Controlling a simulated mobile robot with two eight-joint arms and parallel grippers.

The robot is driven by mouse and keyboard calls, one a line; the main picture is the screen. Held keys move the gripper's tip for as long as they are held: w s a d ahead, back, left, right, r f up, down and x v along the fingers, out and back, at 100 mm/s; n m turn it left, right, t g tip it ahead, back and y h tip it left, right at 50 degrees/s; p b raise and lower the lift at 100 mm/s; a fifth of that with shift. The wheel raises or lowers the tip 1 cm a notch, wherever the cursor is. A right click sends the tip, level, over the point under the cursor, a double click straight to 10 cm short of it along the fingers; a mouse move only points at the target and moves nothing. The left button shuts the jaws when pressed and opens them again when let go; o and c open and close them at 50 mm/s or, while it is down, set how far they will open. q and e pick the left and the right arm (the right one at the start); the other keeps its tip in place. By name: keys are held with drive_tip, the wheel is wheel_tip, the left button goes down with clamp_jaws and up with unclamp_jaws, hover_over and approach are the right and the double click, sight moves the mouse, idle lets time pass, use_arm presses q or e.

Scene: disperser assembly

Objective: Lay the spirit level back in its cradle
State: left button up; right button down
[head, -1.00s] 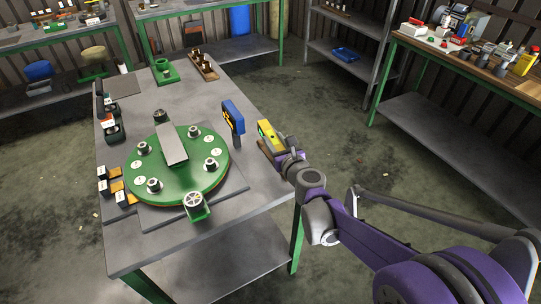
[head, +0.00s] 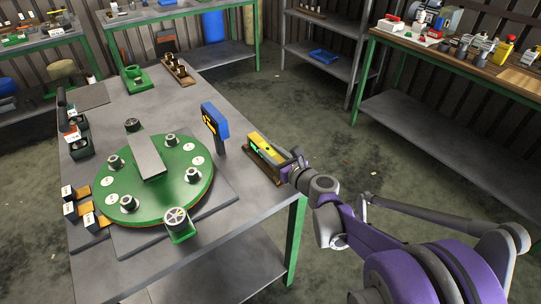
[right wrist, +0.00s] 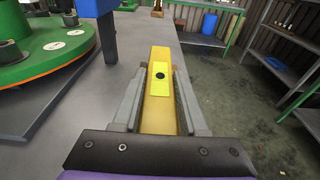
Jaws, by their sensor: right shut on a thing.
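The yellow spirit level (head: 265,146) is near the right edge of the grey table. My right gripper (head: 287,164) is shut on its near end. In the right wrist view the level (right wrist: 160,55) runs forward between the two fingers (right wrist: 160,100), with its bright yellow-green top face up. The brown cradle (head: 257,167) shows along the level's left and lower side in the head view. The level lies over it; I cannot tell whether it touches the bottom. My left gripper is not in view.
A blue panel on a post (head: 214,120) stands just left of the level. A green turntable (head: 185,190) with several knobs fills the table's middle. A brown rack (head: 180,71) stands at the far end. The floor to the right of the table is open.

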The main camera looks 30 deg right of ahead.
drive_tip(key=shift+f, duration=0.25)
drive_tip(key=shift+f, duration=0.1)
drive_tip(key=shift+f, duration=0.15)
drive_tip(key=shift+c, duration=2.2)
unclamp_jaws()
drive_tip(key=shift+r, duration=0.25)
drive_tip(key=shift+s, duration=0.35)
drive_tip(key=s, duration=0.3)
drive_tip(key=s+r+p, duration=0.1)
drive_tip(key=s, duration=0.3)
drive_tip(key=s+d, duration=0.1)
drive_tip(key=s, duration=0.3)
drive_tip(key=shift+s+r, duration=0.1)
drive_tip(key=shift+r, duration=0.3)
